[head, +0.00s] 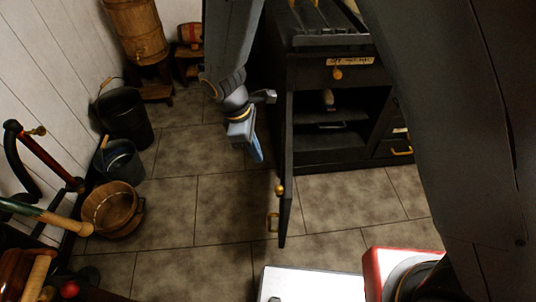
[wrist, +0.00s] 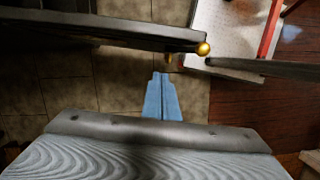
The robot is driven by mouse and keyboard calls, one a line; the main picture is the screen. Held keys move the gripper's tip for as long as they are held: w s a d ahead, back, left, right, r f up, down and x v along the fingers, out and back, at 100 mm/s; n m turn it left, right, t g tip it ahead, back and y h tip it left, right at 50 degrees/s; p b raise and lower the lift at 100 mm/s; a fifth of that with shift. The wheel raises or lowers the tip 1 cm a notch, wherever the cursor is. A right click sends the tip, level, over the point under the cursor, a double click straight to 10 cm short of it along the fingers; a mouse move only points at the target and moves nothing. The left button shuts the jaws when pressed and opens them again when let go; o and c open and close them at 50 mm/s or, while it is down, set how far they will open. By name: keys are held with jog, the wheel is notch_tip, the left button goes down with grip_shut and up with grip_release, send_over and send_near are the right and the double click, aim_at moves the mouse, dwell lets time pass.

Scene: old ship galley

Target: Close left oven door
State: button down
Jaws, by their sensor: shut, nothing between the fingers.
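The black oven (head: 330,156) stands at the right of the head view. Its left oven door (head: 287,170) is swung wide open and seen nearly edge-on, pointing towards the camera. The open compartment shows a shelf inside. My gripper (head: 257,151) is shut and empty, with blue fingers pointing down, left of the door and apart from it. In the wrist view, the door (wrist: 120,28) crosses the top beyond my gripper (wrist: 161,78), with its knob (wrist: 204,48) at the right end.
A wooden basket (head: 112,210), a metal bucket (head: 120,160) and a black pot (head: 124,115) stand along the left wall. A barrel (head: 135,32) stands on a stool at the back. The tiled floor (head: 190,185) left of the door is clear.

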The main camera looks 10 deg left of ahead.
jog(key=d+f+p, duration=0.2)
jog(key=d+f, duration=0.4)
jog(key=f, duration=0.2)
jog(key=shift+f, duration=0.4)
jog(key=shift+w+d, duration=0.1)
